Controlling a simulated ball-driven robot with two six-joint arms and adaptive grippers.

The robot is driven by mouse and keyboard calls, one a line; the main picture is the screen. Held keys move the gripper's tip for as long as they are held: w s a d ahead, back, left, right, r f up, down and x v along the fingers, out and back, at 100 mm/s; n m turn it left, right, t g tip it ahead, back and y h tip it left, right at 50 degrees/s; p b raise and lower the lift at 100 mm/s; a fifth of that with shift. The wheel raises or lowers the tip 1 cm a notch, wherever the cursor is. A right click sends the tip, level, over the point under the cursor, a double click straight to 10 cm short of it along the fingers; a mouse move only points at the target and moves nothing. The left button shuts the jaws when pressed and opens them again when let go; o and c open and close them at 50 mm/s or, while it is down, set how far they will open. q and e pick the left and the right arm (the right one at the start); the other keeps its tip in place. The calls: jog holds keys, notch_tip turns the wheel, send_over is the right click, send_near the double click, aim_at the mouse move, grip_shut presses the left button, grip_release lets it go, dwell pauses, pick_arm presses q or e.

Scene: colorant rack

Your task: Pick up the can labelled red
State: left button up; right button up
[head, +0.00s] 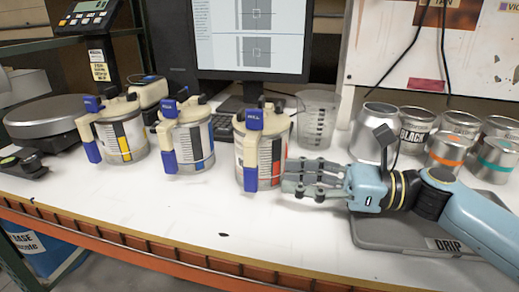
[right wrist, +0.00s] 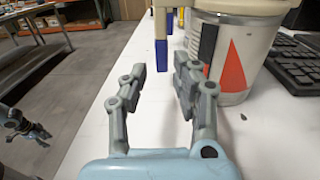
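The can with the red mark (head: 281,150) stands upright on the white bench, third from the left in a row of similar cans with blue handles. In the right wrist view the can (right wrist: 252,48) shows a red triangle and a black strip, ahead and to the right of the fingers. Its blue handle part (right wrist: 161,55) lies ahead, in line with the finger gap. My right gripper (head: 290,178) is beside the can's lower right side; in the right wrist view (right wrist: 160,88) its fingers are apart with nothing between them. Contact cannot be told.
A can with a yellow mark (head: 122,138) and one with a blue mark (head: 187,140) stand to the left. A clear beaker (head: 316,120) is behind the gripper. Several metal tins, including one marked black (head: 414,128), stand right. A grey drip tray (head: 400,240) lies under my forearm.

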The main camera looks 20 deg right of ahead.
aim_at(251, 190)
jog(key=p+x, duration=0.1)
jog(key=x, duration=0.7)
jog(key=shift+w, duration=0.15)
grip_shut()
jog(key=shift+r, duration=0.15)
